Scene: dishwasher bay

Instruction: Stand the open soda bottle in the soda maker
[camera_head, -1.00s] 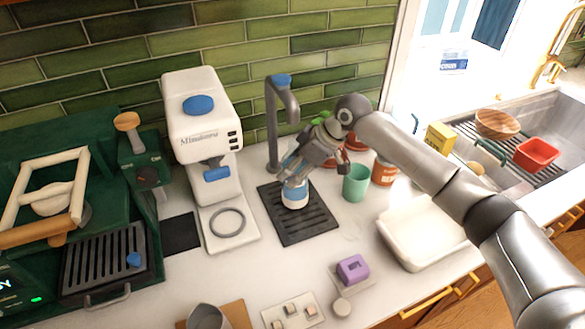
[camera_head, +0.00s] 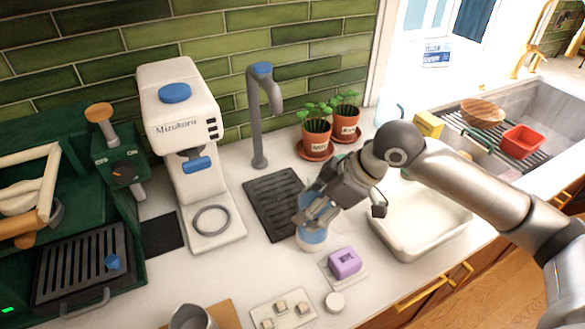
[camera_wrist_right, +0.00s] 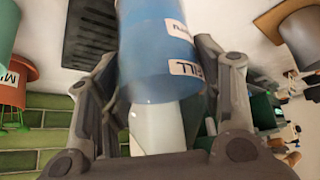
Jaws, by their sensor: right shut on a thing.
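The soda bottle (camera_head: 313,237), with a blue body, is in my right gripper (camera_head: 315,212), held over the counter just right of the black drip mat. In the right wrist view the bottle (camera_wrist_right: 155,45) lies between both fingers, its blue band and "FILL" label showing and a pale narrower part nearest the camera. The fingers and wrist hide its upper part in the head view. The white soda maker (camera_head: 178,105), marked "Mizukoru", stands left of the mat, with a blue top button, a blue nozzle and an empty grey ring on its base. My left gripper is not in view.
The grey tap (camera_head: 256,120) rises behind the drip mat (camera_head: 262,205). A purple block (camera_head: 344,262), a white round disc (camera_head: 334,302) and a metal jug (camera_head: 190,318) are near the front. Two potted plants (camera_head: 316,135) stand behind; a white basin (camera_head: 425,225) is right.

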